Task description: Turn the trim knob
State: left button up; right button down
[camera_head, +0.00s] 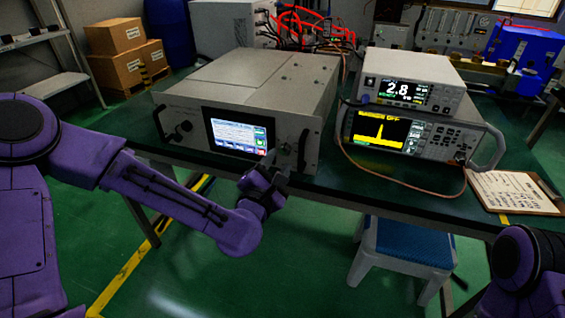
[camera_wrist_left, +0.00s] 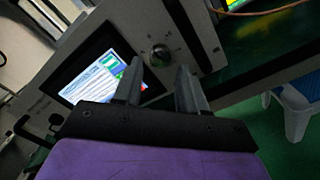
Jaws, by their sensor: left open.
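The microwave generator (camera_head: 250,85) is a grey box with a lit touchscreen (camera_head: 236,131) on its front panel. My left gripper (camera_head: 284,160) is at the right part of the panel and hides much of that area in the head view. In the left wrist view its two fingers (camera_wrist_left: 157,78) are apart with nothing between them, and the knob shows just beyond the gap. I cannot tell whether they touch it. My right gripper is out of view.
Other dark knobs (camera_head: 186,126) sit left of the screen. A black handle (camera_head: 304,151) stands out from the panel's right edge. Two stacked instruments (camera_head: 410,92), a cable and a clipboard (camera_head: 512,191) are to the right. A blue-topped stool (camera_head: 408,243) stands below the table.

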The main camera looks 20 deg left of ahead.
aim_at(284, 153)
pick_arm(q)
jog(key=w, duration=0.4)
jog(key=shift+w+d, duration=0.1)
jog(key=shift+w, duration=0.1)
grip_shut()
jog(key=shift+m, duration=0.3)
jog(key=m, duration=0.3)
jog(key=shift+m, duration=0.4)
jog(key=m, duration=0.4)
jog(key=shift+m+p, duration=0.3)
jog(key=shift+p, duration=0.05)
jog(key=m, duration=0.3)
jog(key=shift+f+m, duration=0.1)
jog(key=shift+m, duration=0.2)
jog(key=shift+m+p, duration=0.4)
jog(key=shift+m, duration=1.7)
